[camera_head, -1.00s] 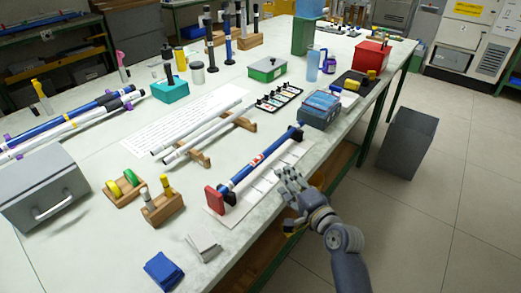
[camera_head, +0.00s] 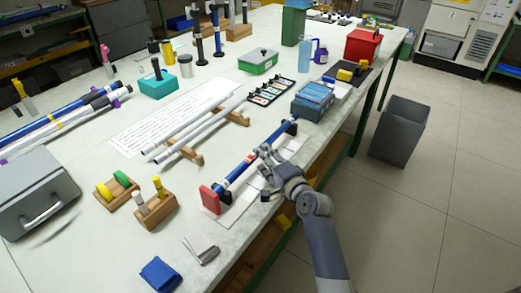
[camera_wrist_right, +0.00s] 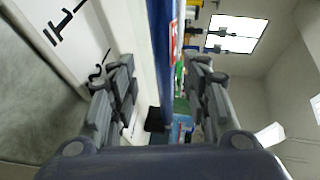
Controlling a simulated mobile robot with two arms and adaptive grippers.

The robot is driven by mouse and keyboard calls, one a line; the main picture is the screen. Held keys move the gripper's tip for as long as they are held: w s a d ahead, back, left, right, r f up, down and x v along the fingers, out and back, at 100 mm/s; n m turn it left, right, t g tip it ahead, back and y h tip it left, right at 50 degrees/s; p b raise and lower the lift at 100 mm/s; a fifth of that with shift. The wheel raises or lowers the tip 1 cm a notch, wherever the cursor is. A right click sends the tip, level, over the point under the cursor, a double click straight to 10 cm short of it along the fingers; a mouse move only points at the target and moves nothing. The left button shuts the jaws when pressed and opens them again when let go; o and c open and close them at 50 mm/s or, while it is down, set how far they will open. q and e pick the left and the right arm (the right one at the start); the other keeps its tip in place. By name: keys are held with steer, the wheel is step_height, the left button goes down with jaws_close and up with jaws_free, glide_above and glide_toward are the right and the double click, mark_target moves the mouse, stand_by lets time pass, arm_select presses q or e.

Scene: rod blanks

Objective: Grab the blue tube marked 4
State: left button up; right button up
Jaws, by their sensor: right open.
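A blue tube (camera_head: 236,172) with a red and white label lies along a holder with a red end block (camera_head: 210,199) and a dark far end, near the table's front edge. I cannot read a number on its label. My right gripper (camera_head: 265,168) is open beside the tube's middle, on its front edge side. In the right wrist view the tube (camera_wrist_right: 162,45) shows upright between the spread fingers of my right gripper (camera_wrist_right: 160,85). I cannot tell whether a finger touches it. My left gripper is not in view.
A white strip with printed marks (camera_wrist_right: 65,30) lies beside the tube. Two pale rods (camera_head: 196,132) rest on wooden stands behind. A blue-lidded box (camera_head: 313,98) stands past the tube's far end. A folded grey item (camera_head: 201,249) and blue cloth (camera_head: 160,273) lie in front.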

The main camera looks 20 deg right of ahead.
steer(key=x, duration=0.4)
steer(key=shift+w+a+r, duration=0.15)
steer(key=shift+w+a, duration=0.05)
jaws_close()
